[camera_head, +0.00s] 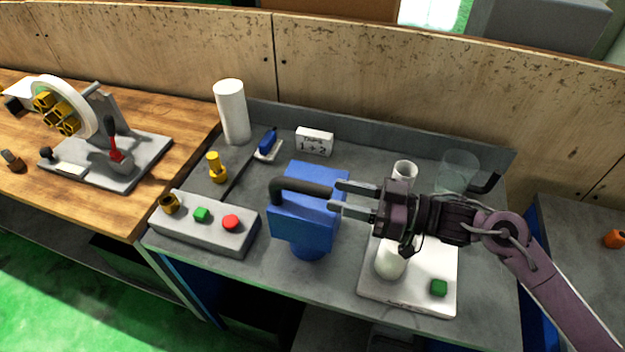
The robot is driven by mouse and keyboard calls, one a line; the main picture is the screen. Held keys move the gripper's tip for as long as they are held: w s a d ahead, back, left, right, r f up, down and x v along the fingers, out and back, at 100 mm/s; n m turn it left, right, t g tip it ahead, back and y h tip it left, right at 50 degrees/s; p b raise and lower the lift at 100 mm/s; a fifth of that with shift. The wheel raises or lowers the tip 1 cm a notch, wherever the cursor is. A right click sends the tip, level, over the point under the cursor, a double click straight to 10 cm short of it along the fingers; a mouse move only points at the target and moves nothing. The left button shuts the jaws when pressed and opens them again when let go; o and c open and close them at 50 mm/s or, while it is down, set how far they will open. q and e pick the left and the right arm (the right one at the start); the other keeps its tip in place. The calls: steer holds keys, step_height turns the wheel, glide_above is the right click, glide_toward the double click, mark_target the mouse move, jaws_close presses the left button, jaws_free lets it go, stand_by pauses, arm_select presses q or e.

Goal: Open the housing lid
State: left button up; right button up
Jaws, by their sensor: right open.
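The blue housing (300,231) stands on the grey bench in the middle of the head view. Its flat blue lid (318,173) looks closed. A dark bent handle (300,187) runs across its front upper part. My right gripper (337,197) comes in from the right with its two fingers apart. Its fingertips are at the right end of the handle, one above and one below it in the picture. I cannot tell whether they touch it. The gripper holds nothing that I can see. My left gripper is not in view.
A grey control box (232,243) with green and red buttons stands left of the housing. A white plate (433,295) with a green button lies under my right arm. A white cylinder (231,110), a small sign (314,141) and a clear cup (459,170) stand behind.

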mark_target(317, 185)
steer(key=p+x, duration=0.2)
steer(key=x, duration=0.3)
steer(key=shift+w+a+r, duration=0.15)
steer(key=shift+a+r, duration=0.05)
steer(key=shift+a, duration=0.05)
steer(key=shift+w+a+f, duration=0.1)
steer(key=shift+a+f, duration=0.05)
steer(key=shift+a, duration=0.25)
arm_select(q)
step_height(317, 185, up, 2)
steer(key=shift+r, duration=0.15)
arm_select(e)
jaws_close()
